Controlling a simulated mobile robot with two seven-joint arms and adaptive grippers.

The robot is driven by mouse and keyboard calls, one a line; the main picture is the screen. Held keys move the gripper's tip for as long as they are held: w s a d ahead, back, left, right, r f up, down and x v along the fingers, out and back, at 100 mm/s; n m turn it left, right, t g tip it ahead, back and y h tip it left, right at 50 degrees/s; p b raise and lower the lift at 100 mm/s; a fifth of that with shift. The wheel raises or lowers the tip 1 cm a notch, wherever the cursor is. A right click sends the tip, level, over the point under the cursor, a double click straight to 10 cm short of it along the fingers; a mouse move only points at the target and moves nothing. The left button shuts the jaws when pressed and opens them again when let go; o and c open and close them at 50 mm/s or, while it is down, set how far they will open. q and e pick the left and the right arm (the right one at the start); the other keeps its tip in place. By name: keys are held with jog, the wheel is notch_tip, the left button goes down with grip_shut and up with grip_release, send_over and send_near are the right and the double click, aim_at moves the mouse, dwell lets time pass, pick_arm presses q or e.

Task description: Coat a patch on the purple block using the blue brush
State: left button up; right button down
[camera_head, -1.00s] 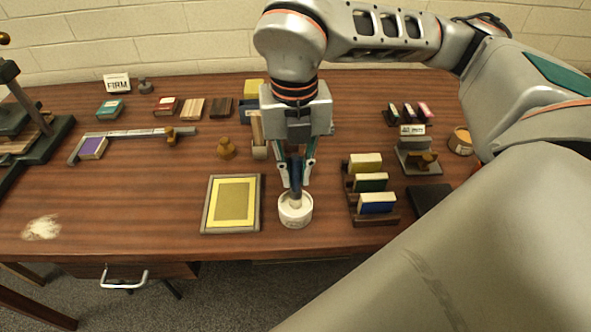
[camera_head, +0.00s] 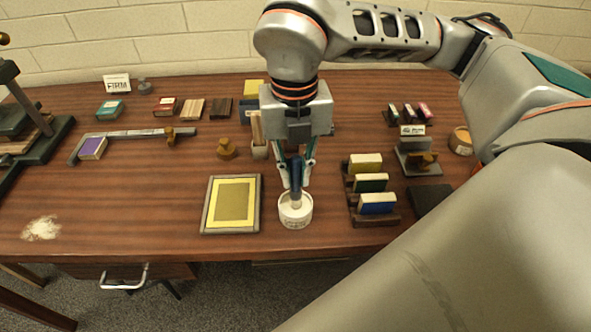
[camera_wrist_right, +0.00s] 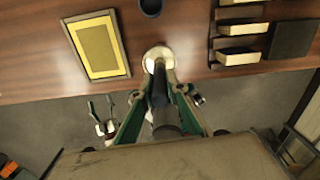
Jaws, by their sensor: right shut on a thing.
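The purple block (camera_head: 92,148) lies at the left of the table, against a long grey bar; its purple face is up. My right gripper (camera_head: 296,182) is shut on the blue brush (camera_head: 296,171), held upright with the bristle end down at the white round pot (camera_head: 295,217). The brush's lower end is at the pot's mouth; its tip is hidden. In the right wrist view the brush (camera_wrist_right: 160,85) runs between the fingers toward the pot (camera_wrist_right: 151,59). The purple block is far to the left of this gripper. My left gripper is not in view.
A grey-framed tray (camera_head: 208,218) with a yellow sheet lies just left of the pot. A stepped rack (camera_head: 376,220) of colored blocks stands to its right. A brown knob-shaped piece (camera_head: 227,149) stands between pot and purple block. The front-left table is mostly clear apart from pale powder (camera_head: 41,228).

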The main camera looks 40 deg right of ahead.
aim_at(296, 158)
jog(key=shift+r+p, duration=1.75)
jog(key=shift+r, duration=1.75)
